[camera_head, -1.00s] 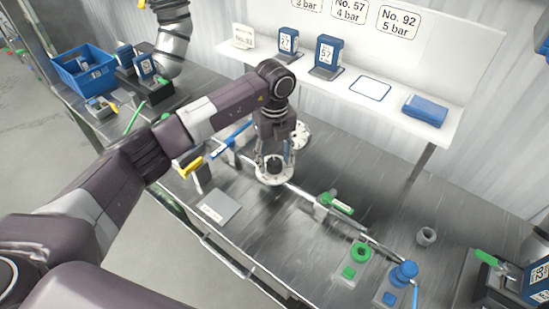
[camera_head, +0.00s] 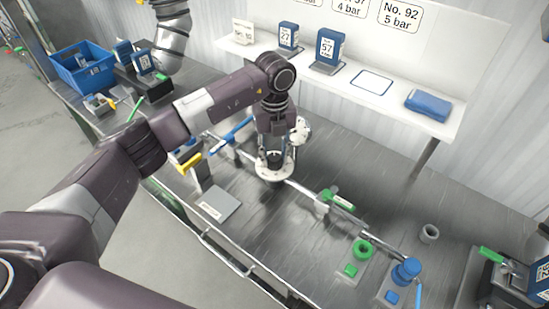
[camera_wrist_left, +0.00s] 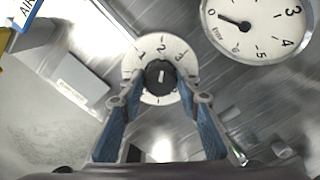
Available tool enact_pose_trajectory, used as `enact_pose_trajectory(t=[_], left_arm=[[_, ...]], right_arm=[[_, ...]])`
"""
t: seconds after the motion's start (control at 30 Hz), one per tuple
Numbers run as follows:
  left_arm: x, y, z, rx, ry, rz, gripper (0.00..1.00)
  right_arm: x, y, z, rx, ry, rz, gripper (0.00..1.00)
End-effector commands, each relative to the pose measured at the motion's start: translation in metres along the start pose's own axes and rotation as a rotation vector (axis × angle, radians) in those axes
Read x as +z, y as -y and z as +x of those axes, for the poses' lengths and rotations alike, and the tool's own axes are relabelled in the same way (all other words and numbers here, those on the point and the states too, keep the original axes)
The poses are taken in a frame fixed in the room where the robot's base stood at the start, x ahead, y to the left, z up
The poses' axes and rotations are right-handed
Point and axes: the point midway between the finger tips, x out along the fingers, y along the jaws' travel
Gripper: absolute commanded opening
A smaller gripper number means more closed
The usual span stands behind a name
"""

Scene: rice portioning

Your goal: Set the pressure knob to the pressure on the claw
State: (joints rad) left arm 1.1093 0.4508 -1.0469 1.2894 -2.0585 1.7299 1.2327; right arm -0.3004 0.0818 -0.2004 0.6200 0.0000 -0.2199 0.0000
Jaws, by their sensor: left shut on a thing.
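The black pressure knob (camera_wrist_left: 159,76) sits in the middle of a white dial (camera_wrist_left: 133,66) marked 1, 2, 3. Its white mark points roughly toward the 2. My left gripper (camera_wrist_left: 160,82) is shut on the knob, with blue-padded fingers on both sides; in the head view it (camera_head: 275,155) reaches down over the dial (camera_head: 263,174). I cannot tell which thing is the claw. My right gripper is not in view.
Wall signs (camera_head: 401,16) include "4 bar" and "No. 92 5 bar". Blue units numbered 27 (camera_head: 288,37) and 57 (camera_head: 328,47) stand on the white shelf (camera_head: 440,128). A pipe with a green-handled valve (camera_head: 340,200) runs right of the dial.

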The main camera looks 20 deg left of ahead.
Motion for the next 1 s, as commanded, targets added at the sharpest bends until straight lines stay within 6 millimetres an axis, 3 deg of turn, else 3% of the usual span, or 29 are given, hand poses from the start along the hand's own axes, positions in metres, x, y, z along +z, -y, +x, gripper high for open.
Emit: enact_pose_trajectory(t=[0.4, 1.0], left_arm=[[0.002, 0.000, 0.003, -0.001, 0.005, 0.387, 0.06], [0.002, 0.000, 0.001, -0.001, 0.006, 0.956, 0.06]], right_arm=[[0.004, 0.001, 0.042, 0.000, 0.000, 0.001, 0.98], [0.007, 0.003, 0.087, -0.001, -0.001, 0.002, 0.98]])
